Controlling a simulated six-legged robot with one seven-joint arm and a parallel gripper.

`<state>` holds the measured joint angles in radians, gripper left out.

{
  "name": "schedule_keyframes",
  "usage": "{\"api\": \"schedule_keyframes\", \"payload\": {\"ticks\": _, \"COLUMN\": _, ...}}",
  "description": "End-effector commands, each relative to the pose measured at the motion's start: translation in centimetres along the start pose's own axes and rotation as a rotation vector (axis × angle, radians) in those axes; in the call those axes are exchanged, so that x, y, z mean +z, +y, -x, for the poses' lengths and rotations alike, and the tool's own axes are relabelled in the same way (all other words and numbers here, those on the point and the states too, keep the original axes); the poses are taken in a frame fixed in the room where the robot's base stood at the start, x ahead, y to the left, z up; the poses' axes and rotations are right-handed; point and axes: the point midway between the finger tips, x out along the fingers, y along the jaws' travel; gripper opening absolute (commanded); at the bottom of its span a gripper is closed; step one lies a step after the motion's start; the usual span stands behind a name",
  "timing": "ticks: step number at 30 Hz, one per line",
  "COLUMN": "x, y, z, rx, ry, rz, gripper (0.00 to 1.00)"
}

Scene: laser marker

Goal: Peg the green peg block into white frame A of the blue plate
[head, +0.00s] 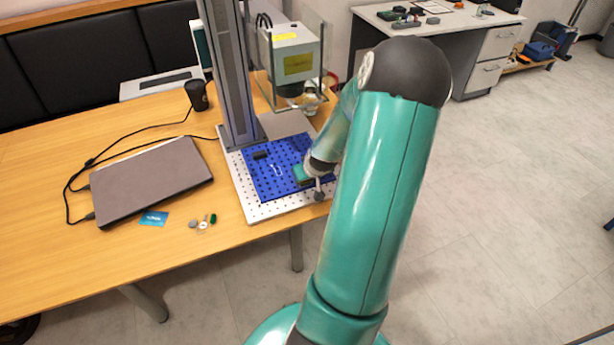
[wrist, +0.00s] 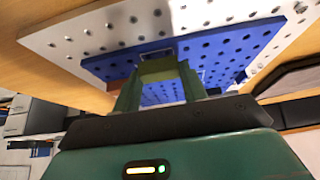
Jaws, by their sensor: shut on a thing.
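The blue plate (head: 262,180) with rows of holes lies on a white perforated base under the laser column; it also shows in the wrist view (wrist: 225,45). A small white outline (head: 278,170) is on the plate's middle; its letter is too small to read. My gripper (wrist: 158,85) is shut on the green peg block (wrist: 158,68), which sits between its two fingers over the plate. In the head view the green block (head: 302,174) is at the plate's right part, left of my wrist. Its pegs, and whether it touches the plate, cannot be told.
A black block (head: 260,155) sits on the plate's far left. The laser column (head: 232,85) and laser head (head: 292,60) stand behind the plate. A closed laptop (head: 150,180), a blue card (head: 154,218), several small items and a black cup (head: 197,95) are on the table's left.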

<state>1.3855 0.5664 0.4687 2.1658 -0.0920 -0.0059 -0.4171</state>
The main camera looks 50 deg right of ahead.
Motion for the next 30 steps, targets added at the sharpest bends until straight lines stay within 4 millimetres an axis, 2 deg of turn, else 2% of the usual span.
{"api": "schedule_keyframes", "payload": {"ticks": 27, "x": 0.6, "y": 0.0, "z": -1.0, "rx": 0.0, "ry": 0.0, "rz": 0.0, "gripper": 0.21}}
{"api": "schedule_keyframes", "payload": {"ticks": 28, "x": 0.6, "y": 0.0, "z": -1.0, "rx": 0.0, "ry": 0.0, "rz": 0.0, "gripper": 0.48}}
{"api": "schedule_keyframes", "payload": {"ticks": 30, "x": 0.6, "y": 0.0, "z": -1.0, "rx": 0.0, "ry": 0.0, "rz": 0.0, "gripper": 0.62}}
